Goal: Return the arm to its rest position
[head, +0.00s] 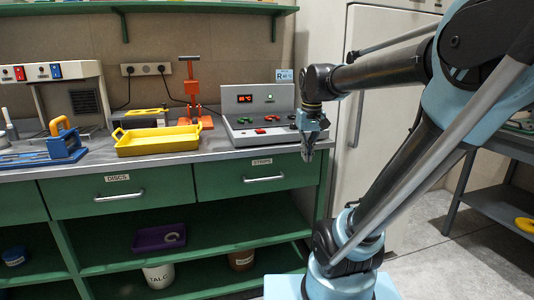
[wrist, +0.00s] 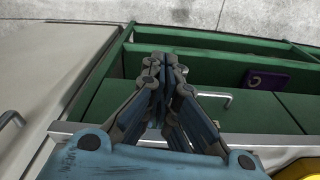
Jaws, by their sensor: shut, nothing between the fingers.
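My gripper (head: 308,150) hangs pointing down at the front right end of the bench, beside the control box and in front of the "STRIPS" drawer's right side. In the wrist view my gripper (wrist: 161,84) is shut, with its fingertips together and nothing between them. My arm reaches from the right side of the head view toward the bench. No object is held.
The grey control box (head: 262,118) with a red display stands just left of my gripper. A yellow tray (head: 158,140), an orange press (head: 191,95) and a blue fixture (head: 62,145) stand farther left. A pale cabinet (head: 385,115) stands behind my arm.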

